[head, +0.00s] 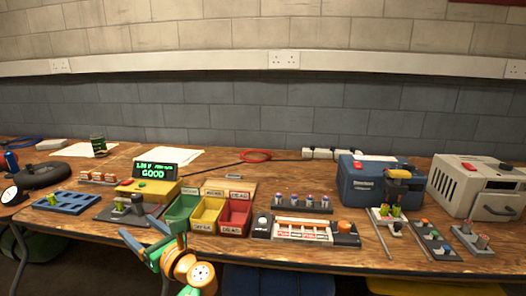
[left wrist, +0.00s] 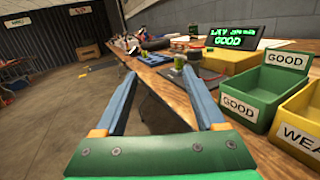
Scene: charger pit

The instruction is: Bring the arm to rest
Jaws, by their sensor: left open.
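My left gripper (head: 146,246) is in front of the table's front edge, below the green bin, with its fingers apart and nothing between them. In the left wrist view, the two blue fingers of the left gripper (left wrist: 165,112) are spread, with the table edge and floor beyond them. The wooden table (head: 300,262) runs across the head view. My right gripper does not show in either view.
Green, yellow and red bins (head: 236,214) stand close to the left gripper. A blue tray (head: 66,203) lies left. A charger strip (head: 300,232) and a blue box (head: 362,183) stand right. Open floor (left wrist: 60,125) lies beyond the table edge.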

